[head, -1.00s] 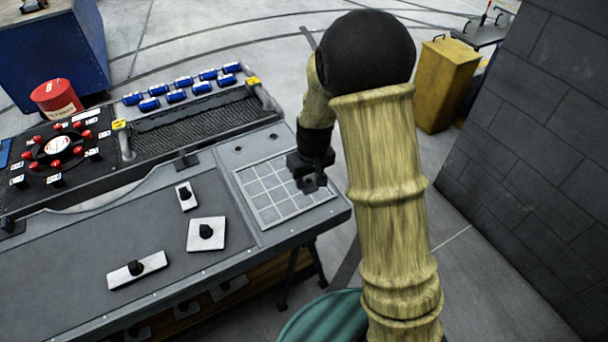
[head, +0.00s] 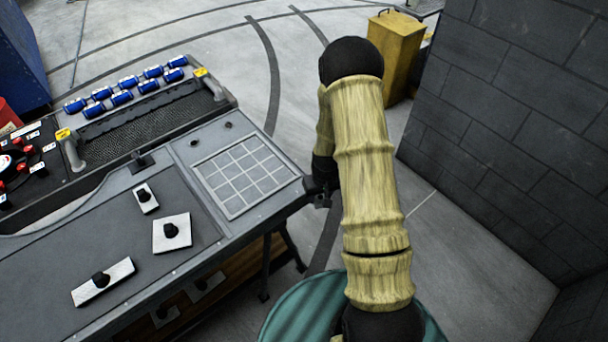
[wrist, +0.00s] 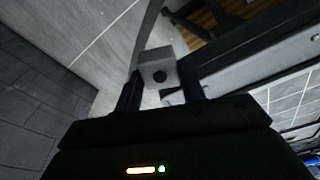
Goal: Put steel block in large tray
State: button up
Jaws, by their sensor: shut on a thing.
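My gripper (wrist: 158,92) is shut on a small pale grey block with a dark round spot (wrist: 151,65), which looks like the steel block. In the head view my gripper (head: 321,197) is just past the right edge of the workbench, mostly hidden by my arm, and the block cannot be made out there. No object is clearly marked as the large tray. A square pale-lined grid (head: 246,177) lies empty on the bench's right end. A long dark mesh-bottomed tray (head: 145,125) lies along the bench's back.
Three white plates with black knobs (head: 172,243) lie on the grey bench (head: 75,265). Several blue cylinders (head: 121,98) line the back. A yellow bin (head: 388,60) and dark block wall (head: 500,110) stand right. A teal round container (head: 290,310) is in front.

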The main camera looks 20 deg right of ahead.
notch_tip(320, 180, down, 8)
jog(key=b, duration=0.5)
jog(key=shift+d+b, duration=0.4)
jog(key=shift+d, duration=0.05)
jog(key=shift+s+r, duration=0.1)
jog(key=shift+s, duration=0.05)
